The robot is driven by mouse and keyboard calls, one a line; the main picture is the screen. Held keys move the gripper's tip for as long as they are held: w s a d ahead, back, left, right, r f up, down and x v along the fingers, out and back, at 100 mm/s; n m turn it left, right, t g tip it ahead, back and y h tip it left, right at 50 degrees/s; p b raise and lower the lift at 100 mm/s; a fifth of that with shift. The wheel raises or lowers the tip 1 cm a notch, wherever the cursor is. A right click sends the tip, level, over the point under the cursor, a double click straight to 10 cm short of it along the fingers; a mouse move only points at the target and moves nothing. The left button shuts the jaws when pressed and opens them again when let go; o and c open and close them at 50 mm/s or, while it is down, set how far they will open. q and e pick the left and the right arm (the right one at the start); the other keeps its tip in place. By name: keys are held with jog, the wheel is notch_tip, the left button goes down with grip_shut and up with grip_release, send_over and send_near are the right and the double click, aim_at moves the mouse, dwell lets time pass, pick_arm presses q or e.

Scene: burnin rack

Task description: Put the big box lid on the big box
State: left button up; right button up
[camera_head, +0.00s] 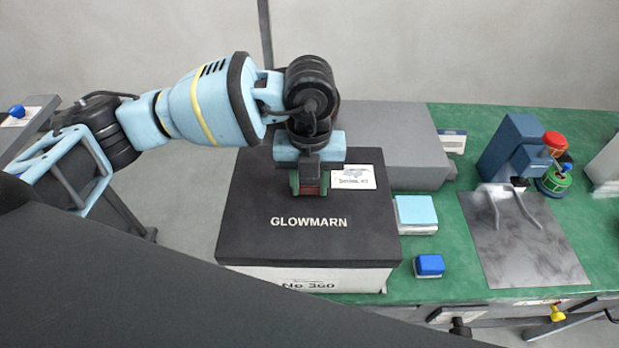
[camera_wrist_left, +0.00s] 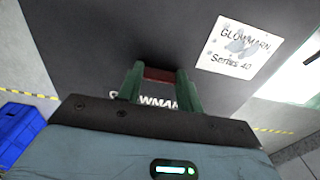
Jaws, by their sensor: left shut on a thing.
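The big box lid (camera_head: 260,200) is dark, with GLOWMARN lettering and a white label. The white big box (camera_head: 330,279) shows under its front edge, marked with a number. The lid covers the box from above; I cannot tell whether it is fully seated or slightly raised. My left gripper (camera_head: 310,188) comes down over the lid and is shut on its small red handle. In the left wrist view, the green fingers of my left gripper (camera_wrist_left: 158,76) flank the handle, and the lid (camera_wrist_left: 90,40) fills much of the picture. My right gripper is not in view.
The green table (camera_head: 445,205) extends right. A grey box (camera_head: 395,140) stands behind the lid. A light-blue block (camera_head: 415,212) and a blue block (camera_head: 430,265) lie close to its right. A grey mat (camera_head: 525,245) and a blue device (camera_head: 512,145) are farther right.

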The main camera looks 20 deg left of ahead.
pick_arm(q)
jog(key=shift+f, duration=1.4)
dwell(0.9)
jog(key=o, duration=1.1)
jog(key=r, duration=0.7)
jog(key=shift+w+r+p, duration=0.2)
jog(key=shift+r+p, duration=0.1)
jog(key=shift+r, duration=0.1)
jog(key=shift+f, duration=0.1)
